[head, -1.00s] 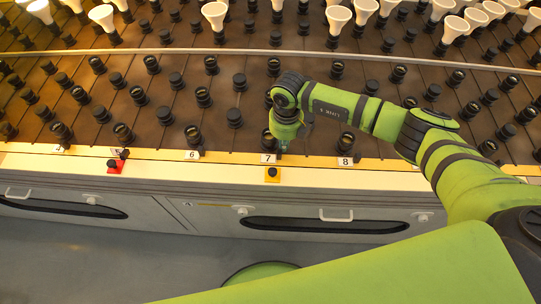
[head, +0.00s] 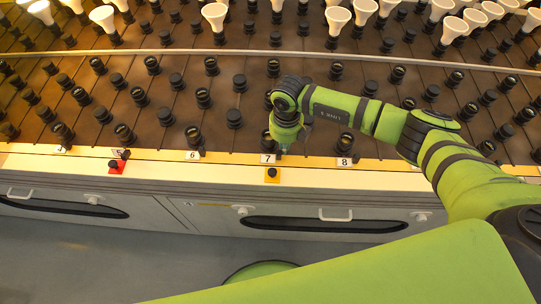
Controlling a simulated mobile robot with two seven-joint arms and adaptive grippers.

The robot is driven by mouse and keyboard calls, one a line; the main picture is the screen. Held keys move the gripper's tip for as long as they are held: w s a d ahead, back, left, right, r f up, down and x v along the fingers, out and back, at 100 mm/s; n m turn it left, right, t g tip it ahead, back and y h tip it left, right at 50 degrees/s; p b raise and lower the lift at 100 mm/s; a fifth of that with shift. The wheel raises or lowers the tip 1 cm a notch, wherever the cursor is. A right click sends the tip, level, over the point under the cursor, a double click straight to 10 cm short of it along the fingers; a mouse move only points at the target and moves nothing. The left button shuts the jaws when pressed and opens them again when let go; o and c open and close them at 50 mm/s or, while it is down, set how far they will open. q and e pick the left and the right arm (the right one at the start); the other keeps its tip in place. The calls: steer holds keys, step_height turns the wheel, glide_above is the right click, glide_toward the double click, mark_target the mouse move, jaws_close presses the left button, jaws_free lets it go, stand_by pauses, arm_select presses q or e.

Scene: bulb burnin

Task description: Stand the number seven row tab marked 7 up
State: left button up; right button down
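The number seven row tab, a small white plate marked 7 (head: 267,158), is on the yellow front edge of the rack, and its number is readable. My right gripper (head: 281,149) points down just behind and to the right of the tab, at the row 7 position. Its fingertips are small and partly hidden by its own green body, so I cannot tell whether they are open or touching the tab. My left gripper is not in view.
Similar tabs marked 6 (head: 193,155) and 8 (head: 344,161) stand on either side. A yellow box with a black button (head: 272,174) sits just in front of tab 7, and a red one (head: 115,167) is further left. Black sockets fill the rack behind.

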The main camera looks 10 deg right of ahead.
steer(key=shift+s+a+r+p, duration=0.5)
steer(key=shift+s+r+p, duration=0.2)
steer(key=shift+p, duration=0.1)
stand_by(2.0)
steer(key=shift+w+d+r+p, duration=0.1)
steer(key=shift+w+r+p, duration=0.1)
steer(key=shift+w+r, duration=0.25)
steer(key=shift+w+d+r+p, duration=0.15)
steer(key=shift+w+r, duration=0.1)
steer(key=shift+r, duration=0.35)
steer(key=shift+d, duration=0.1)
step_height(320, 180, up, 6)
steer(key=p, duration=0.4)
steer(key=shift+s+f, duration=0.1)
